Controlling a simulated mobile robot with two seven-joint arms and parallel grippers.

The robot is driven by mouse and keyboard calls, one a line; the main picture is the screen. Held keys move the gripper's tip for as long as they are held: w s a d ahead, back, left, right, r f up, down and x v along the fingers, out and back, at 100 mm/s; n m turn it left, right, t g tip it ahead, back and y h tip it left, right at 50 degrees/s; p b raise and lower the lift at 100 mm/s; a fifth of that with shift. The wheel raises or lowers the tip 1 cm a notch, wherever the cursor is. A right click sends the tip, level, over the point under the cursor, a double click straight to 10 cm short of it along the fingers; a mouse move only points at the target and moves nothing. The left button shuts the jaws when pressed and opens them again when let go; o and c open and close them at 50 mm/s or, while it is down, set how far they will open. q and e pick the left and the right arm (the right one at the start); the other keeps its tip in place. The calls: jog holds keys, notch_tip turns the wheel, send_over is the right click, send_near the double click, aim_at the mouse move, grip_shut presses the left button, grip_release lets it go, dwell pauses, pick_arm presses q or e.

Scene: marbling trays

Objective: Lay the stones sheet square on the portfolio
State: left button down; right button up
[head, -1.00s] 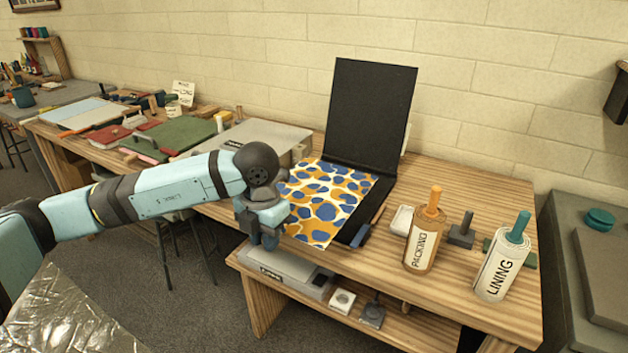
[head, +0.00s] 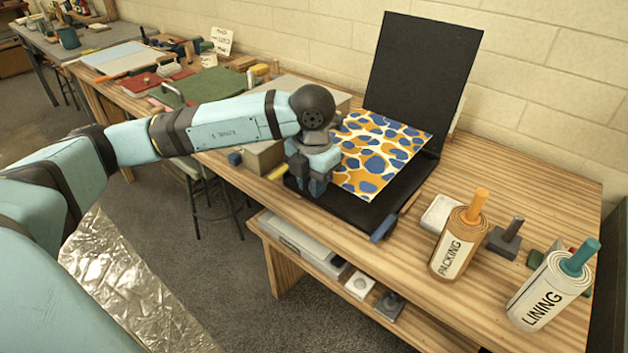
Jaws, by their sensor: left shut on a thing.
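The stones sheet (head: 383,150), white with blue and orange blobs, is over the base of the open black portfolio (head: 385,205). Its left edge is at my left gripper (head: 312,190), which is shut on it. The sheet sits towards the back and left of the base, with bare black showing along the front and right. Whether it touches the base all over, I cannot tell. The portfolio's lid (head: 425,80) stands up behind. My gripper and forearm hide the portfolio's left part. My right gripper is not in view.
A packing roll (head: 453,250) and a lining roll (head: 540,298) stand on the right of the wooden table. A blue-ended tool (head: 385,228) lies along the portfolio's right front side. A white dish (head: 438,213) and a dark weight (head: 505,238) are nearby.

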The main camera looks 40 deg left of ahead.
aim_at(313, 223)
pick_arm(q)
jog(key=shift+f+b, duration=0.7)
jog(key=shift+f, duration=0.25)
jog(key=shift+f+b, duration=0.4)
jog(key=shift+f, duration=0.2)
jog(key=shift+f+b, duration=0.7)
jog(key=shift+f, duration=0.15)
jog(key=shift+f+b, duration=0.4)
jog(key=shift+f, duration=0.2)
jog(key=shift+f+b, duration=0.45)
jog(key=shift+f, duration=0.1)
jog(key=shift+f+b, duration=0.55)
jog(key=shift+f, duration=0.25)
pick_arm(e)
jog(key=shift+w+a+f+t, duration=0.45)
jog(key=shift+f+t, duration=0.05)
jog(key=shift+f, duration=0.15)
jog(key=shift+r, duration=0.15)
